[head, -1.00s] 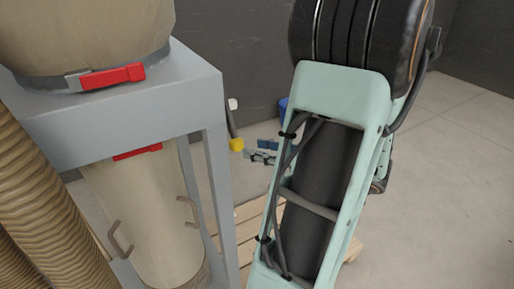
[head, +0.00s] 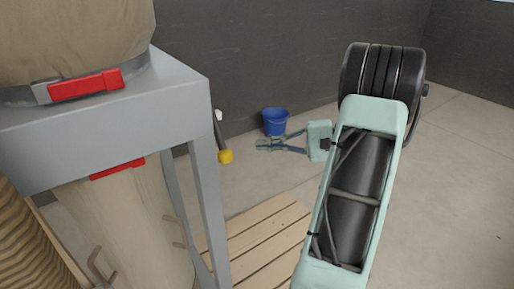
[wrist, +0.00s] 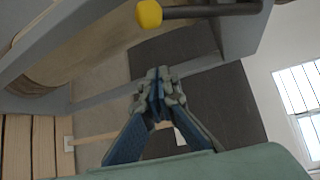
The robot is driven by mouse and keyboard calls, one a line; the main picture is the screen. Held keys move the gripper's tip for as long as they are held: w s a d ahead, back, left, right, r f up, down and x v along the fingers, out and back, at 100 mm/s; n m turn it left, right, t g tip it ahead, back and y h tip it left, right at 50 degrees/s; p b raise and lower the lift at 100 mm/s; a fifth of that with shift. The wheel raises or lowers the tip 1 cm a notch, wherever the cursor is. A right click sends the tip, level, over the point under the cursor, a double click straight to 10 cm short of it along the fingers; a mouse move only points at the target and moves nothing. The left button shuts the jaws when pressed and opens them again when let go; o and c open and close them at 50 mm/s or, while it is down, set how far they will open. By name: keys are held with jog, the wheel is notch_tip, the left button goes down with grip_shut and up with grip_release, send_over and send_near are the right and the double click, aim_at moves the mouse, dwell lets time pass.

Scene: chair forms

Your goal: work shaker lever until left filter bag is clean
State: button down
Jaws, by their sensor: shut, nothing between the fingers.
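The shaker lever (head: 218,131) is a dark bar with a yellow knob (head: 225,156) at its lower end, beside the grey frame's right leg in the head view. In the wrist view the yellow knob (wrist: 149,14) and dark bar (wrist: 212,11) show at the top. My gripper (head: 264,145) is to the right of the knob, apart from it; in the wrist view its blue fingers (wrist: 158,78) are together and empty. The left filter bag (head: 70,40) is beige and bulges above the grey frame (head: 100,125), cut by the picture edge.
Red clamps (head: 86,85) sit on the band around the bag. A beige lower bag (head: 125,230) and a ribbed hose (head: 20,240) stand left. A wooden pallet (head: 262,235) lies on the floor. A blue bucket (head: 275,121) stands near the dark wall.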

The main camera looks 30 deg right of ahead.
jog(key=w+a+p, duration=0.1)
jog(key=w+a, duration=0.1)
jog(key=a, duration=0.6)
jog(key=shift+w+a+f, duration=0.15)
jog(key=shift+w+f, duration=0.1)
jog(key=shift+f, duration=0.1)
jog(key=shift+p, duration=0.3)
jog(key=s+r+m+g+h+p, duration=0.1)
jog(key=s+r+m+g+p, duration=0.2)
jog(key=s+r+p, duration=0.3)
jog(key=shift+s+r+g+h+p, duration=0.15)
jog(key=shift+s+g+h+p, duration=0.3)
jog(key=shift+p, duration=1.35)
jog(key=shift+s, duration=0.15)
